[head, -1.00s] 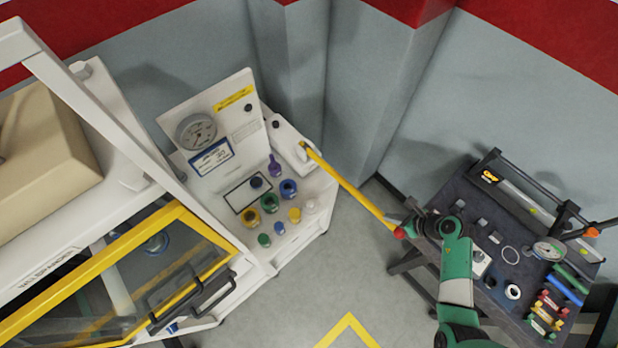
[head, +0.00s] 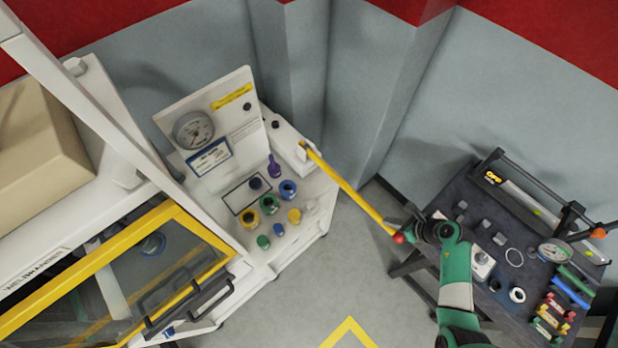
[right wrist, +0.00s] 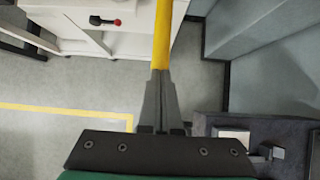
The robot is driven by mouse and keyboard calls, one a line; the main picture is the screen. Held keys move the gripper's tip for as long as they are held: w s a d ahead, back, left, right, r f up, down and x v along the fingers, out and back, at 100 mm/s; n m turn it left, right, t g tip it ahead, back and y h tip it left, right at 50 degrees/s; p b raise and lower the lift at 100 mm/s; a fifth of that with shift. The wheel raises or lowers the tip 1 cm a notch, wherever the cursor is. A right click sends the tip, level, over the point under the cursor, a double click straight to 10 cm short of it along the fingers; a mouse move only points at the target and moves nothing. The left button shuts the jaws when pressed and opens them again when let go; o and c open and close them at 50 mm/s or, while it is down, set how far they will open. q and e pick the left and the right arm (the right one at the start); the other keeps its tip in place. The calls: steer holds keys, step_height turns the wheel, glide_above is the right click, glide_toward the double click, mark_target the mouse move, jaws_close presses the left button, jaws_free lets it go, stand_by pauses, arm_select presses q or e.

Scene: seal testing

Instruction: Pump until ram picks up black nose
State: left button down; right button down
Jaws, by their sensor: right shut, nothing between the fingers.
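The yellow pump lever (head: 348,189) slopes down to the right from the white pump bench (head: 318,182) and ends near a red ball (head: 399,238). My right gripper (head: 406,229) is at the lever's outer end. In the right wrist view its fingers (right wrist: 160,75) are closed together and line up with the yellow lever (right wrist: 163,35), with nothing visible gripped between them. I cannot make out the ram or tell which part is the black nose. My left gripper is out of view.
A round gauge (head: 193,131) is on the bench's upright panel. Several coloured fittings stand below it. A yellow-framed guard (head: 120,245) closes the machine at left. A dark tool table (head: 455,190) with a gauge and parts is at right. Grey floor lies between.

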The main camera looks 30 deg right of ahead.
mark_target(386, 228)
steer(key=shift+s+f+b, duration=0.15)
steer(key=shift+f+b, duration=2)
steer(key=shift+f, duration=1.05)
steer(key=r+p, duration=0.9)
steer(key=p, duration=0.1)
steer(key=shift+w+r, duration=0.2)
steer(key=shift+r, duration=0.2)
step_height(386, 228, up, 4)
steer(key=shift+w+f+b, duration=0.1)
steer(key=shift+f+b, duration=0.05)
steer(key=shift+b, duration=0.2)
